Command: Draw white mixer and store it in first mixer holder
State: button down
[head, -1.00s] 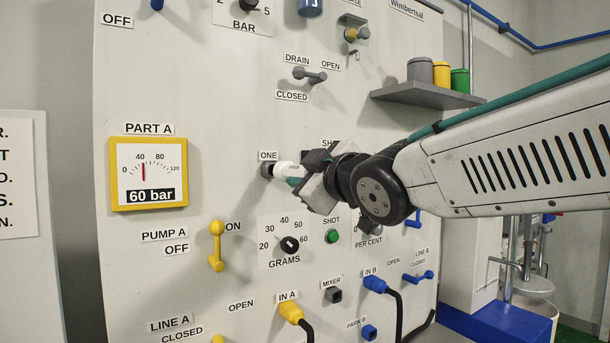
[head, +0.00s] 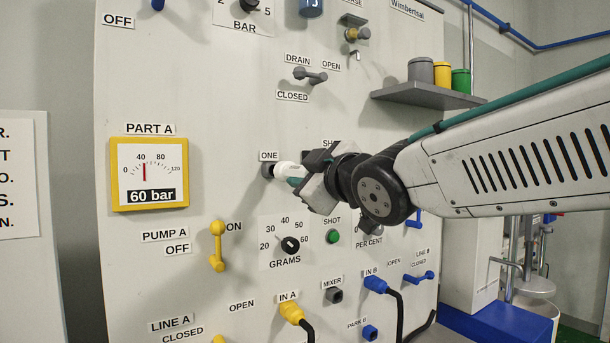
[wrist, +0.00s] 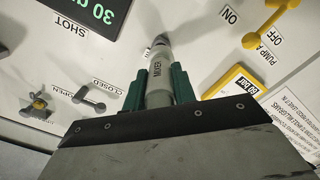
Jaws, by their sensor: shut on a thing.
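The PART A gauge (head: 149,174) reads 60 bar at the left. The yellow PUMP A lever (head: 217,245), GRAMS knob (head: 290,245) and green SHOT button (head: 333,236) are below my gripper. The drain valve (head: 309,75) is above. A shelf with cans (head: 425,94) juts out at right.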

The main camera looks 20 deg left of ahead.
aim_at(294, 173)
jog(key=shift+x, duration=1.9)
jog(key=c, duration=1.1)
grip_release()
jog(key=shift+o, duration=0.2)
jog(key=shift+v, duration=3.85)
